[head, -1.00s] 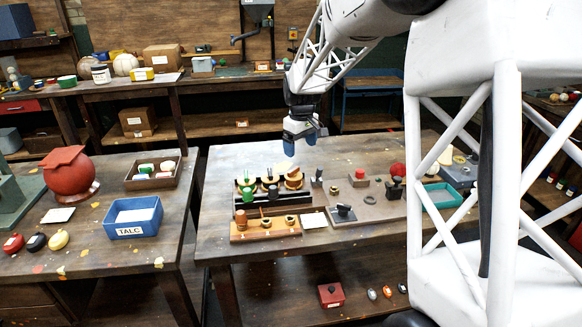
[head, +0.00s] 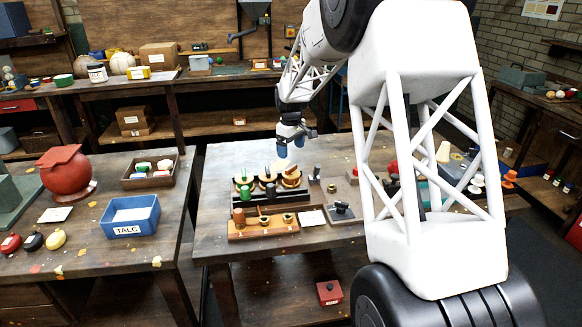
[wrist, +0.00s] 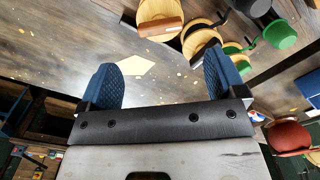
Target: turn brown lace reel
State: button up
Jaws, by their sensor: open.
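The brown lace reel (head: 291,173) sits at the right end of a dark rack (head: 270,197) on the middle table. In the wrist view a brown cylinder on a round tan disc, which looks like this reel (wrist: 160,27), lies at the top, beyond the fingers. More tan discs and a green reel (wrist: 281,34) show to its right; the green reel (head: 246,191) is at the rack's left end in the head view. My gripper (head: 290,146) hangs above and behind the rack, with blue fingers spread and empty. It is apart from the reel.
A wooden stand (head: 264,228) with small items is in front of the rack. A white card (head: 312,217) and a grey device (head: 341,210) are to its right. My arm hides much of the table's right side. A blue talc box (head: 130,215) is on the left table.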

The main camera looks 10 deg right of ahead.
aim_at(291, 167)
jog(key=shift+f, duration=0.1)
jog(key=shift+f, duration=3.8)
jog(key=c, duration=0.9)
